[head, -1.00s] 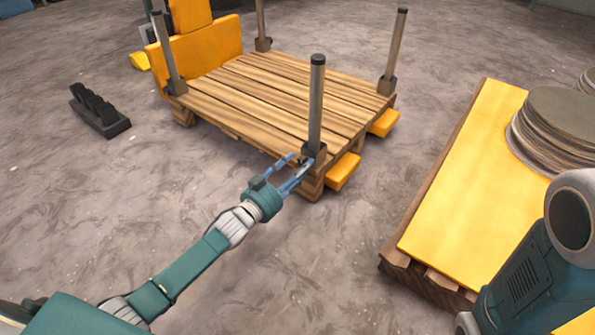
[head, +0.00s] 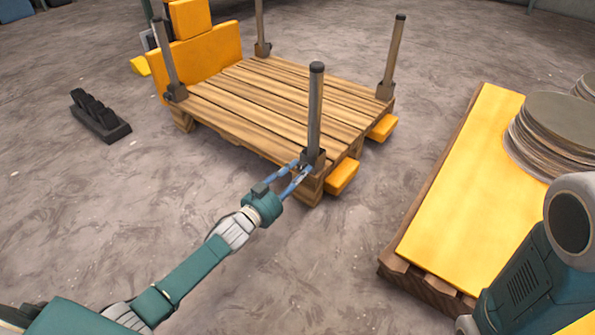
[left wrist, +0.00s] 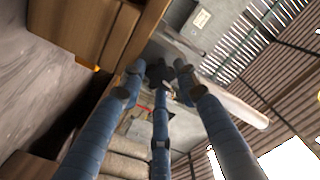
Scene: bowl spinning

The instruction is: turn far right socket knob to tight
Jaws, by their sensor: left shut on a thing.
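A wooden pallet (head: 275,105) stands on the floor with a grey post in a dark socket at each corner. My left gripper (head: 303,168) is at the socket (head: 313,157) of the post (head: 315,105) at the pallet's corner closest to me. In the left wrist view its three blue fingers (left wrist: 160,76) are shut around a small dark knob (left wrist: 158,71), with the grey post (left wrist: 232,106) to the right. The fingers mostly hide the knob in the head view, and I cannot tell how far it is turned. My right gripper is out of view.
Yellow blocks (head: 342,174) stick out under the pallet's right side. A low yellow-topped platform (head: 450,190) with stacked round discs (head: 555,130) stands at right. A dark rack (head: 100,117) lies on the floor at left. The floor between is clear.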

